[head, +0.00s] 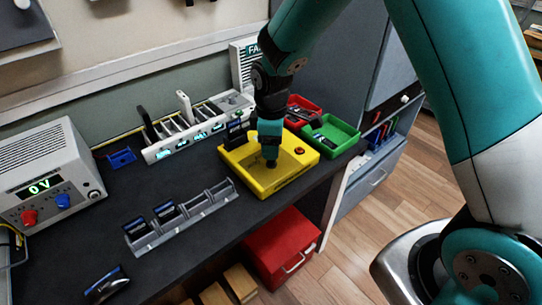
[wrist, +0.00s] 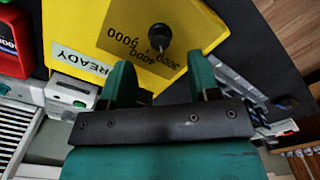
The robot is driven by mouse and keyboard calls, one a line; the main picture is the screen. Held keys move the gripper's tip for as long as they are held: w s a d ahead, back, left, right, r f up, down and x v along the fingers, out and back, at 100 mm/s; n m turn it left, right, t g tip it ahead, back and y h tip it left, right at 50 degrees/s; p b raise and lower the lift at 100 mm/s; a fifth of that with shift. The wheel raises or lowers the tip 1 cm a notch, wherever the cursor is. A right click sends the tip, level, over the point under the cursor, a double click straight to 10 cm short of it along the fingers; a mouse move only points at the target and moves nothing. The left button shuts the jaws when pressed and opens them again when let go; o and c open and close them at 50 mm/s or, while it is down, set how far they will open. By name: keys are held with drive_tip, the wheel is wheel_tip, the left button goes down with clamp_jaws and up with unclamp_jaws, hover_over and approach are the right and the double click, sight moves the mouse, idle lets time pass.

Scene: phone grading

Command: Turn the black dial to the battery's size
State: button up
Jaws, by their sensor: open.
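The yellow box (head: 285,185) stands on the dark bench in the head view, and its top fills the upper part of the wrist view (wrist: 75,30). The black dial (wrist: 158,36) sits on a darker panel of it. Upside-down labels that look like 5000, 4000 and 3000 lie around the dial; I cannot make out where it points. A READY label is on the box. My gripper (head: 270,152) is low over the box. In the wrist view its two fingers (wrist: 163,78) are apart with nothing between them, and the dial lies just beyond the fingertips. No battery's size is readable.
A grey rack (head: 180,228) with dark devices stands in front on the bench. A green tray (head: 345,133) and a red tray (head: 304,101) are right of the box. A white slotted rack (head: 160,152) is behind. A power supply reading 0V (head: 50,165) is at the left.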

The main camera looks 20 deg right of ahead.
sight(271, 162)
wheel_tip(271, 162, down, 5)
idle(0.3)
drive_tip(key=c, duration=0.9)
